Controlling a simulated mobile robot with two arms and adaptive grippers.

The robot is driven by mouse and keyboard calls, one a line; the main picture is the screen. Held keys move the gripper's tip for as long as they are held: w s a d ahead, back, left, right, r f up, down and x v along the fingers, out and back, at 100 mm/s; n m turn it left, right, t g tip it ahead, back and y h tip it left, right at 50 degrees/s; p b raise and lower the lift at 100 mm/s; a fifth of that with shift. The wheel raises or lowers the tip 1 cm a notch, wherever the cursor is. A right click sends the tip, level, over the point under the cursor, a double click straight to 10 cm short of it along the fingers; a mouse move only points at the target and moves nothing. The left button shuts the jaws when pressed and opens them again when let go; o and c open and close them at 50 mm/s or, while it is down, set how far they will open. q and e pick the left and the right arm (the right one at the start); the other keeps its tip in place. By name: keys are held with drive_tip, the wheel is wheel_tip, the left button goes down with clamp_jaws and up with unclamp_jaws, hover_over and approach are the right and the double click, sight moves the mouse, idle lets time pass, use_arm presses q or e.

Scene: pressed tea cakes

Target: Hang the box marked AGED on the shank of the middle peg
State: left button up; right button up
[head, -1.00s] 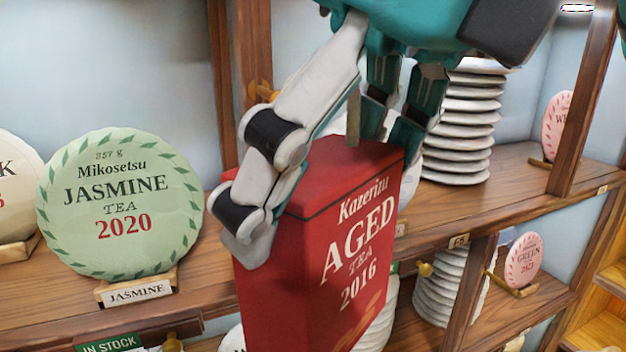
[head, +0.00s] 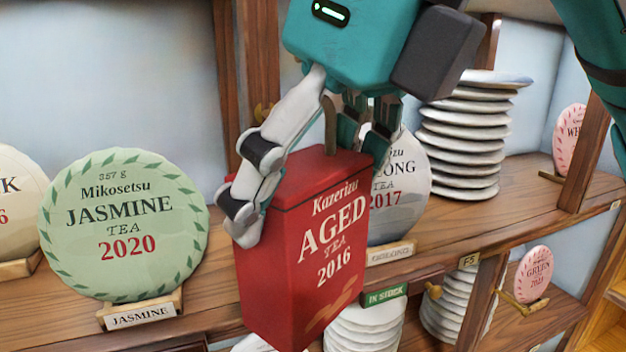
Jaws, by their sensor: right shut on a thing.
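The red box marked AGED (head: 318,262) is upright and slightly tilted in the middle of the head view, in front of the shelf. My right gripper (head: 305,170) is above it and shut on it, with a pale finger down the box's left side and darker fingers behind its top. I cannot tell which peg is the middle one. My left gripper is not in view.
A green JASMINE cake (head: 123,222) stands on the shelf to the left. A white cake (head: 402,200) is partly hidden behind the box. A stack of pale cakes (head: 460,140) stands to the right. The shelf edge carries an IN STOCK tag (head: 386,295).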

sight(296, 152)
drive_tip(key=shift+w+a+p, duration=0.35)
drive_tip(key=shift+w+a, duration=0.05)
drive_tip(key=shift+w, duration=0.65)
drive_tip(key=shift+w+a+p, duration=0.2)
drive_tip(key=shift+w+p, duration=0.1)
drive_tip(key=shift+w, duration=0.2)
drive_tip(key=shift+w+a+f, duration=0.1)
drive_tip(key=shift+w+a, duration=0.05)
drive_tip(key=shift+w, duration=0.3)
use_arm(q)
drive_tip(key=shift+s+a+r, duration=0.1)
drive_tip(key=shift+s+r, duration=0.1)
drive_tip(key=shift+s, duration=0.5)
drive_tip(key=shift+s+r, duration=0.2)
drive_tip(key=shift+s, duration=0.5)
use_arm(e)
drive_tip(key=shift+w+a+f, duration=0.2)
drive_tip(key=shift+w+f, duration=0.35)
drive_tip(key=shift+f, duration=0.05)
